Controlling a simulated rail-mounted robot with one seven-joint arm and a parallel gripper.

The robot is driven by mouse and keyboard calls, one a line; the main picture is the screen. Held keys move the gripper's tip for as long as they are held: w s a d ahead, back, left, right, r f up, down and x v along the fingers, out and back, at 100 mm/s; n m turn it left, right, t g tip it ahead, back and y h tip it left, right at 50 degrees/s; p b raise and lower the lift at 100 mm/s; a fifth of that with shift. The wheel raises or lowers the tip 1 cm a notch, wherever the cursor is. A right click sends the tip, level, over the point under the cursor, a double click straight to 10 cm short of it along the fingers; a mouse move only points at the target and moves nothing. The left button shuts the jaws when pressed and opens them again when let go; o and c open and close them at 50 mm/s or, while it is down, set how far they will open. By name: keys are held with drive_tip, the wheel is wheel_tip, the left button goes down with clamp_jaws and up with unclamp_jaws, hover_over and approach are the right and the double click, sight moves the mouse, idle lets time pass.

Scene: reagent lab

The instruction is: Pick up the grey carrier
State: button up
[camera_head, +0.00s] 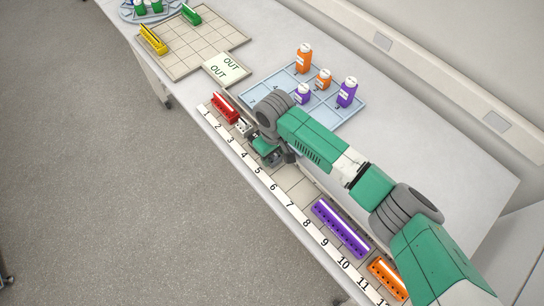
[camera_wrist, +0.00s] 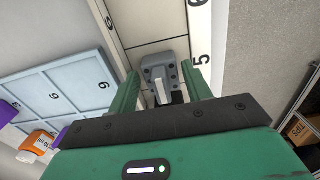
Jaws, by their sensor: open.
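The grey carrier (camera_wrist: 157,73) shows in the wrist view as a grey block with round holes and a pale raised handle, beside the printed 5. My gripper (camera_wrist: 164,76) is open, with one green finger on each side of it; I cannot tell whether either finger touches it. The gripper body hides the near part of the carrier. In the head view my gripper (camera_head: 269,156) is low over the numbered strip around 4 and 5. A small grey-white end of a carrier (camera_head: 243,126) shows beside it near 3; the rest is hidden under the gripper.
A red carrier (camera_head: 225,107) sits at 1 and 2. A purple carrier (camera_head: 340,228) and an orange carrier (camera_head: 388,279) lie farther down the strip. A blue tray (camera_head: 355,106) with orange and purple bottles stands behind my gripper. The tiles around 6 are bare.

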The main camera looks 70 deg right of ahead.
drive_tip(key=shift+f, duration=0.5)
drive_tip(key=c, duration=0.8)
drive_tip(key=shift+o, duration=0.2)
drive_tip(key=shift+r, duration=0.1)
